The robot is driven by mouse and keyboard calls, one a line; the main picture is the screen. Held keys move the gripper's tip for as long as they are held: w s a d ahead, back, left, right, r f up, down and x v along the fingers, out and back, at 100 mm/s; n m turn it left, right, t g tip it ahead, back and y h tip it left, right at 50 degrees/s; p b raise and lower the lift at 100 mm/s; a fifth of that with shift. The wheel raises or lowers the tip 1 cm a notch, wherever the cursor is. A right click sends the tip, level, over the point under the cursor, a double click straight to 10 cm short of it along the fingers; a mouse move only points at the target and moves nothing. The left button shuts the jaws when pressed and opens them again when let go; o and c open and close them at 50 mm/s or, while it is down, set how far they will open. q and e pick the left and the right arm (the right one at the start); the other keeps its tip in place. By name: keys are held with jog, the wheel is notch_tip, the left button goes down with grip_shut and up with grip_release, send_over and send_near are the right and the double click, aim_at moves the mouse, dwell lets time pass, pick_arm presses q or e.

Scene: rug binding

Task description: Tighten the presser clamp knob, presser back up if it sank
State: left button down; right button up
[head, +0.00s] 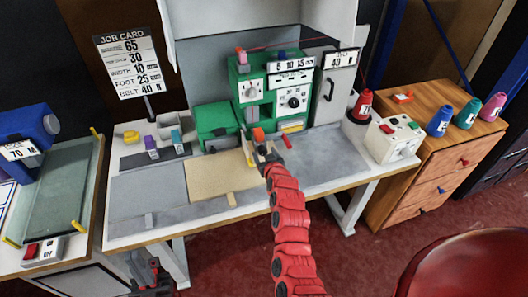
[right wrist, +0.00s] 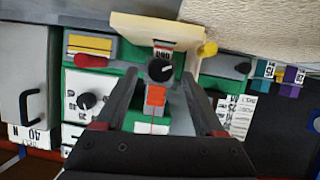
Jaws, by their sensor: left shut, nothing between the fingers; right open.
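The black clamp knob (right wrist: 160,70) with a white pointer line shows in the right wrist view, in front of a small dark-lettered label. An orange block (right wrist: 155,95) sits close to it, and also shows in the head view (head: 258,135). The green machine (head: 262,84) stands at the back of the table. My right gripper (right wrist: 160,77) is open, its fingers to either side of the knob with gaps, not visibly touching it. In the head view it (head: 264,158) hides the knob and presser. My left gripper (head: 148,278) is shut and empty, low beside the table.
A tan rug piece (head: 220,176) lies on the white table (head: 125,237) by the machine. A red spool (head: 363,103) and a white switch box (head: 392,139) stand at right. Colored cones, including a blue one (head: 440,120), stand on the wooden cabinet (head: 432,180).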

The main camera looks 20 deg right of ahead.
jog(key=shift+w+f, duration=0.3)
jog(key=shift+w, duration=0.25)
grip_shut()
